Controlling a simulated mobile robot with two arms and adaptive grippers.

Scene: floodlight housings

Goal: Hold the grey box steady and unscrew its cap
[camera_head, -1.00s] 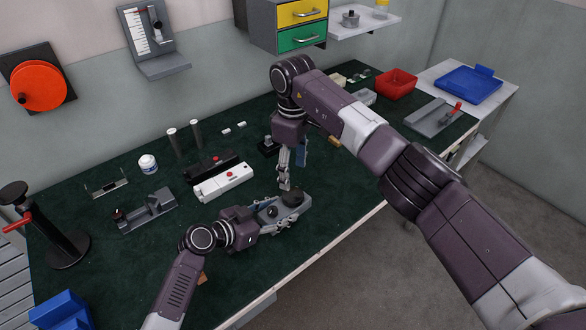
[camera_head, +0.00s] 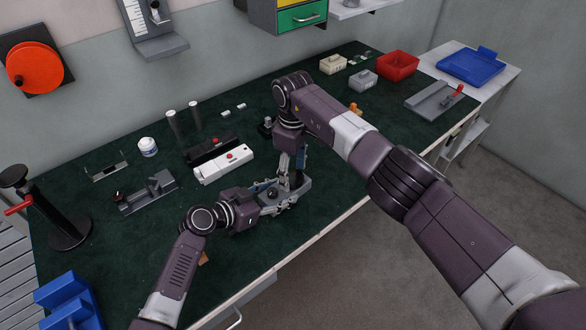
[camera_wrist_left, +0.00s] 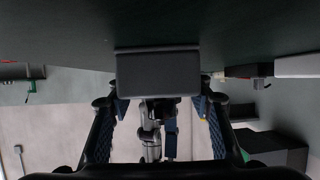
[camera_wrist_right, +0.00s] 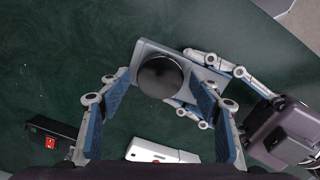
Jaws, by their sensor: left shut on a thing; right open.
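The grey box (camera_head: 304,186) lies on the green bench near its front edge. My left gripper (camera_head: 278,196) is shut on it from the left. In the left wrist view the end of the box (camera_wrist_left: 158,75) sits between the blue-padded fingers (camera_wrist_left: 160,108). The black round cap (camera_wrist_right: 160,77) is on top of the box in the right wrist view. My right gripper (camera_wrist_right: 157,108) is open and points down over the box, with its fingers apart on either side of the cap. In the head view this gripper (camera_head: 291,182) largely hides the cap.
A white case (camera_head: 223,168) and a black case (camera_head: 208,150) with red buttons lie behind the left gripper. A grey fixture (camera_head: 147,194) stands at the left. A red bin (camera_head: 398,65) and small grey housings (camera_head: 363,80) stand at the far right. The bench's front right is clear.

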